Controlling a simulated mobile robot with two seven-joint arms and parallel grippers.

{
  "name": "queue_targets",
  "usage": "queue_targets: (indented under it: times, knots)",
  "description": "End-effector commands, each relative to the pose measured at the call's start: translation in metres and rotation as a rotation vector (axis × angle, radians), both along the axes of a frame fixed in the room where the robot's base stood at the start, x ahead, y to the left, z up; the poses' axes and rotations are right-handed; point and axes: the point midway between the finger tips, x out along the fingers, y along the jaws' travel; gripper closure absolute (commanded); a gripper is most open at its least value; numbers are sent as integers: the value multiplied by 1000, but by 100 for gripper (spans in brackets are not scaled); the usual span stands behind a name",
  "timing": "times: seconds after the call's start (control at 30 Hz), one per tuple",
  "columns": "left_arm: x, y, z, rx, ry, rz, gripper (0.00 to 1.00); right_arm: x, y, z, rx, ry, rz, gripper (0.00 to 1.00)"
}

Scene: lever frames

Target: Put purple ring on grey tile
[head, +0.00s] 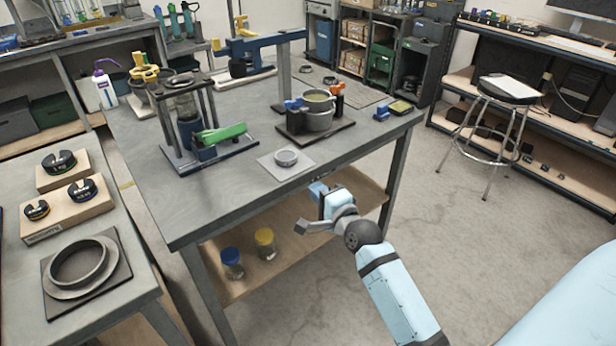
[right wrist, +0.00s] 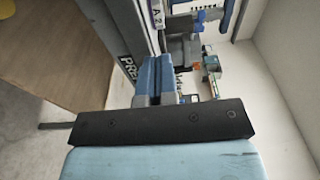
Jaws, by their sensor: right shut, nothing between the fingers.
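I cannot make out a purple ring in either view. A light grey square tile (head: 288,174) lies near the front edge of the grey workbench in the head view. A small pale grey round piece (head: 286,158) sits on it. My right gripper (head: 319,190) is in front of the bench edge, just right of and below the tile in the picture, apart from it. It is shut and empty. Its blue fingers (right wrist: 154,79) show together in the right wrist view. My left gripper is not in view.
The workbench (head: 215,195) also holds a press with a green lever (head: 222,133) and a pot (head: 320,121) on a dark base. A side table at left bears a large grey ring (head: 79,263). Open floor lies to the right, with a stool (head: 508,91).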

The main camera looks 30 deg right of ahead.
Motion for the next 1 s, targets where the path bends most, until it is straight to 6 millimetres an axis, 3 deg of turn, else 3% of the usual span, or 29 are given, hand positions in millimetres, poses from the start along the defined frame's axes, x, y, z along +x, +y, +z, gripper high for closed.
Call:
queue_targets:
  times: [0.1,0.23,0.83,0.93,1.0]
  knots:
    - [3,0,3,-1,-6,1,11,-17,0,0,-1,1,-1,100]
    - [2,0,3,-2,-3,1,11,-25,0,0,-1,0,-1,100]
    - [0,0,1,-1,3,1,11,-27,1,-1,-10,3,2,100]
    - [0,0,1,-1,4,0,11,-35,13,-14,-104,41,28,100]
    - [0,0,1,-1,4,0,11,-49,32,-33,-257,95,75,100]
